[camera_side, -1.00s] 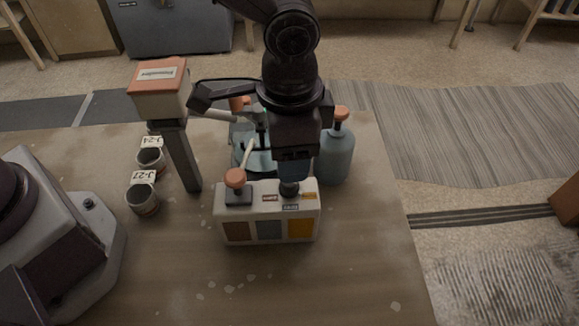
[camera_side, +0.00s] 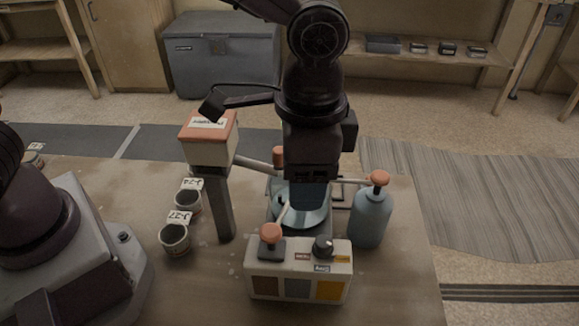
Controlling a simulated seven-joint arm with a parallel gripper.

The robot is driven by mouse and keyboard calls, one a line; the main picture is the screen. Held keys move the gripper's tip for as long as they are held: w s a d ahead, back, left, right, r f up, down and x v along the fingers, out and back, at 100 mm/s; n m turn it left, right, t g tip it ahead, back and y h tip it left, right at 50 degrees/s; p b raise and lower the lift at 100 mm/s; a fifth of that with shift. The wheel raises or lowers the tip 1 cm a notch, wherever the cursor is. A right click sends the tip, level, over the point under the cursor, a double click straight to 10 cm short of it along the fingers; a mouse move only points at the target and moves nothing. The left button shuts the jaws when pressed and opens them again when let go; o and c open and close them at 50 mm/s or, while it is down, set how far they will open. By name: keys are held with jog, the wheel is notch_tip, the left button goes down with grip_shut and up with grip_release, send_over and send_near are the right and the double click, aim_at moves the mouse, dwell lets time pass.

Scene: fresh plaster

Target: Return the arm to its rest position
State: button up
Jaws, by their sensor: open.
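My gripper (camera_side: 308,203) hangs pointing down over the table, above and behind the control box (camera_side: 299,262). It is apart from the box's dark round knob (camera_side: 323,247). Its fingertips are dark and hard to make out against a blue-grey round vessel (camera_side: 286,215) behind them. No object shows in it. The box also carries a lever with an orange ball (camera_side: 271,233) and colored patches on its front. My arm comes down from the top of the picture and hides part of the vessel.
A blue bottle with an orange cap (camera_side: 370,218) stands right of the gripper. An orange-topped post (camera_side: 208,145) stands left. Two labelled cups, J-27 (camera_side: 175,239) and another (camera_side: 187,201), stand left of it. The table front left of the box is clear.

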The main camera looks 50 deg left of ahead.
jog(key=s+a+r+n+t, duration=0.2)
jog(key=s+a+r, duration=0.1)
jog(key=a, duration=0.4)
jog(key=s+a+r+n+t, duration=0.2)
jog(key=s+a+r+n, duration=0.1)
jog(key=a, duration=0.5)
jog(key=s+a+r+n+t, duration=0.1)
jog(key=s+a+r+n, duration=0.1)
jog(key=s+a+r, duration=0.3)
jog(key=a, duration=0.2)
jog(key=shift+a+n+t, duration=0.4)
jog(key=shift+s, duration=0.1)
jog(key=shift+c, duration=0.5)
